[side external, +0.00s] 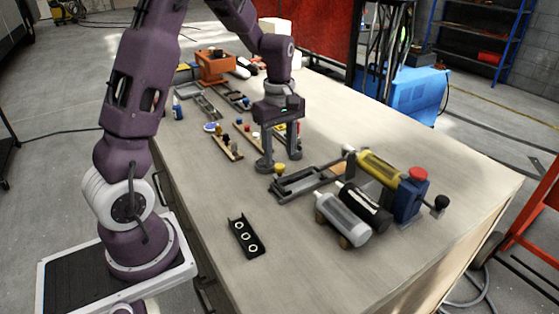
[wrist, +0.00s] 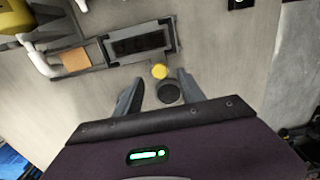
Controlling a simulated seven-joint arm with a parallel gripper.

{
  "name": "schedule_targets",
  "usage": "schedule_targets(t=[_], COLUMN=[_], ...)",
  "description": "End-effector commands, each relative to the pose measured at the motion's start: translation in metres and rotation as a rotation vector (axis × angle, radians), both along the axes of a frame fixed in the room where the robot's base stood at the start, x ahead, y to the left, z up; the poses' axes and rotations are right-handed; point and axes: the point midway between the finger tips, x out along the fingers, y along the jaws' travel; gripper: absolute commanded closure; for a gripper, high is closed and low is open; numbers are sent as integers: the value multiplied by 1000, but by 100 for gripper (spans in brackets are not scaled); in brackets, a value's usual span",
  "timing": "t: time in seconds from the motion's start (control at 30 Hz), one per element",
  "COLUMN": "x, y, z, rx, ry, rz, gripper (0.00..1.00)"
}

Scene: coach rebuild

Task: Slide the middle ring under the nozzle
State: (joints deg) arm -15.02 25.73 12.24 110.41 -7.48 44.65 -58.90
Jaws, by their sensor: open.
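A black holder (side external: 236,222) with three pale rings lies on the near part of the bench in the side view; its middle ring (side external: 246,236) is in place. A dark rectangular sliding tray (side external: 300,183) lies farther back, and the wrist view shows it too (wrist: 140,42). A pale bent nozzle (side external: 348,151) is at the tray's other end, above a wooden block (wrist: 75,60). My gripper (side external: 280,160) is open and empty over the knob; in the wrist view a dark round piece (wrist: 168,93) shows between the fingers.
Boards with small pegs (side external: 228,147) and an orange fixture (side external: 214,66) are farther back.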

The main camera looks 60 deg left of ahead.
Motion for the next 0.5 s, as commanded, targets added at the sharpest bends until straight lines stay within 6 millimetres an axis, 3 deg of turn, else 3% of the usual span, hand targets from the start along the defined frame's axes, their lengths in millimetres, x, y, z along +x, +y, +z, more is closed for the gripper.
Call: schedule_targets(t=[0.2, 0.5], x=[-1, 0], y=[0, -1], z=[-33, -37], rx=[-1, 0], ry=[2, -1], rz=[-2, -4], gripper=[53, 55])
